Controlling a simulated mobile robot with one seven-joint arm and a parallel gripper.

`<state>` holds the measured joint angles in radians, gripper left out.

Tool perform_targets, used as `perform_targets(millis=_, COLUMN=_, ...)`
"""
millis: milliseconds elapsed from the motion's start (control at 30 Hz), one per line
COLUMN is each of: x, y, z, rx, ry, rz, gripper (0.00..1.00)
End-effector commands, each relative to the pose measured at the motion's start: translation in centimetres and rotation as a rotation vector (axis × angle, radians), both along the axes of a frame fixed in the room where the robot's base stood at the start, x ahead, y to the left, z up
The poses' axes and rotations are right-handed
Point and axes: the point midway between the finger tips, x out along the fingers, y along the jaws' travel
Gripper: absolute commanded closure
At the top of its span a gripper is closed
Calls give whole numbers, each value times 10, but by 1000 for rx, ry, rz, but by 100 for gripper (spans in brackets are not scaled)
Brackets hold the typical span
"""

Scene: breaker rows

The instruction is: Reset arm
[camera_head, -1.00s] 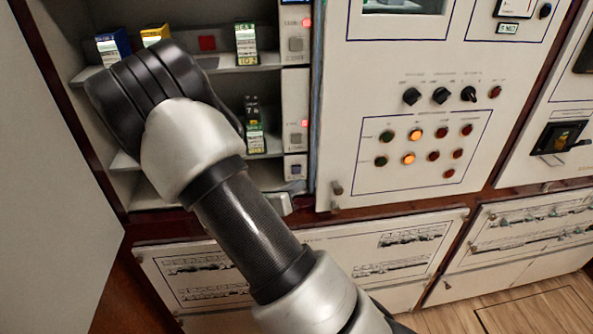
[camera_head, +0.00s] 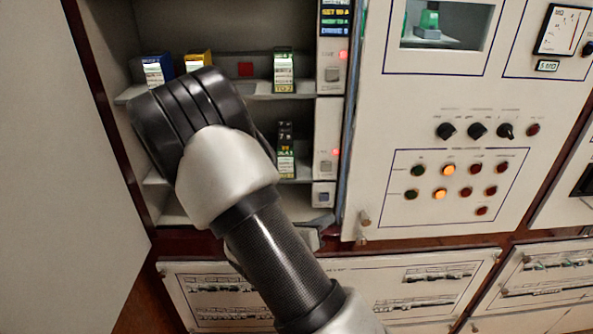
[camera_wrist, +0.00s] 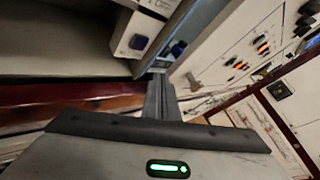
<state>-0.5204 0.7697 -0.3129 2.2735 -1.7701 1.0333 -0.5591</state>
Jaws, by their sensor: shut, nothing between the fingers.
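My gripper (camera_wrist: 162,98) shows in the wrist view, its two dark fingers together and empty. The fingers point toward the cabinet's lower front edge, just below a module with a blue button (camera_wrist: 138,42). I cannot tell whether they touch it. In the head view my bent arm stands in front of the open shelf compartment and hides part of it. A small grey part below the blue-button module there looks like the tip of my gripper, mostly hidden by the arm.
Breakers stand on the shelves: a blue one (camera_head: 152,70), a yellow one (camera_head: 197,61), a green-labelled one (camera_head: 284,70) and a dark one (camera_head: 286,150). A panel with knobs and lit buttons (camera_head: 450,180) is to the right. A grey door (camera_head: 60,180) is at the left.

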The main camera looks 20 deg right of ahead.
Motion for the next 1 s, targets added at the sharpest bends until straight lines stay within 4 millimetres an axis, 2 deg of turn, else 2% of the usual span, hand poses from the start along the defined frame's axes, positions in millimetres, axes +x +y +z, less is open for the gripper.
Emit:
perform_targets(millis=167, x=-4, y=-3, z=7, rx=27, ry=-30, rz=-38, gripper=100)
perform_targets(millis=267, x=-19, y=-12, z=27, rx=118, ry=-126, rz=-158, gripper=100)
perform_targets(millis=400, x=-62, y=-25, z=64, rx=345, ry=-360, rz=-455, gripper=100)
perform_targets(millis=533, x=-108, y=-22, z=91, rx=588, ry=-596, rz=-760, gripper=100)
perform_targets(millis=667, x=-146, y=-2, z=113, rx=839, ry=-815, rz=-1046, gripper=100)
perform_targets(millis=800, x=-177, y=32, z=139, rx=1120, ry=-1028, rz=-1340, gripper=100)
perform_targets(millis=1000, x=-202, y=87, z=181, rx=1508, ry=-1240, rz=-1684, gripper=100)
